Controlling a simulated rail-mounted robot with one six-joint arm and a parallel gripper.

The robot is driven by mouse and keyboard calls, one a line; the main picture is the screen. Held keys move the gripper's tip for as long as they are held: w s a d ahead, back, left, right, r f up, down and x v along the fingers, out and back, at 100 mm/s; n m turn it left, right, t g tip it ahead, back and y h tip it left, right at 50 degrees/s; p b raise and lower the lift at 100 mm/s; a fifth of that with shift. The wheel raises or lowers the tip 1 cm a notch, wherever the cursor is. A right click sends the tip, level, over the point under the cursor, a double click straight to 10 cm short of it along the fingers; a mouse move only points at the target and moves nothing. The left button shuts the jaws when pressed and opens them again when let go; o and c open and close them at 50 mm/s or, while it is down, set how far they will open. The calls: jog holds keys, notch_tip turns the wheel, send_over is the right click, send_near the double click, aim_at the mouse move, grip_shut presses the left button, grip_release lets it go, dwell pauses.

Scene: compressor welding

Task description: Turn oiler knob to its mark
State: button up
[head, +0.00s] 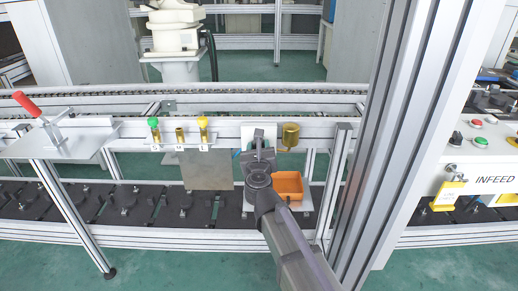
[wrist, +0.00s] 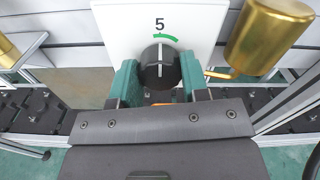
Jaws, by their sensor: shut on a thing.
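The black round oiler knob (wrist: 160,68) is on a white plate (wrist: 108,22) in the wrist view. A white line on the knob points about straight up, toward a green arc (wrist: 166,36) with a black "5" (wrist: 160,23) above it. My gripper (wrist: 159,78) is shut on the knob, with one green finger on each side. In the head view my gripper (head: 259,140) is in front of the white plate (head: 247,131), and the knob is hidden behind it.
A brass cup (wrist: 270,30) is close to the right of the plate; it also shows in the head view (head: 290,135). An orange bin (head: 289,184) is below. Green-topped (head: 154,127) and yellow-topped (head: 203,126) fittings stand left on the rail. A tall aluminium post (head: 385,130) stands right.

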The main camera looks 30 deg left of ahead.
jog(key=n, duration=2.7)
dwell(0.5)
jog(key=o, duration=0.9)
jog(key=v, duration=1.1)
